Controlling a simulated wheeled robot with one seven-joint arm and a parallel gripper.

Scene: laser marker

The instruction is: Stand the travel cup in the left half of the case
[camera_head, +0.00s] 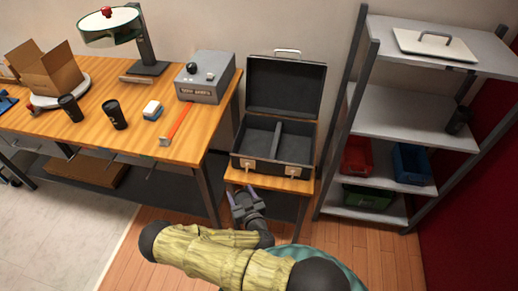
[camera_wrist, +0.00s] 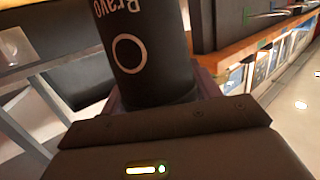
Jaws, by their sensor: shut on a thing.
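A black travel cup (camera_wrist: 150,75) marked "Bravo" with a white ring fills the middle of the wrist view, between my fingers. My gripper (camera_head: 243,198) is shut on this cup. In the head view the gripper is low in front of the small stand, below and in front of the case; I cannot make out the held cup clearly there. The case (camera_head: 268,168) is grey-black, with its lid open against the wall. A divider (camera_head: 277,139) splits its inside into a left and a right half, and both look empty.
The small wooden stand (camera_head: 297,186) bears the case. The workbench (camera_head: 60,138) on the left holds two more black cups, a grey machine (camera_head: 208,77), a lamp and an orange-handled tool (camera_head: 178,123). A metal shelf (camera_head: 410,127) with bins stands on the right.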

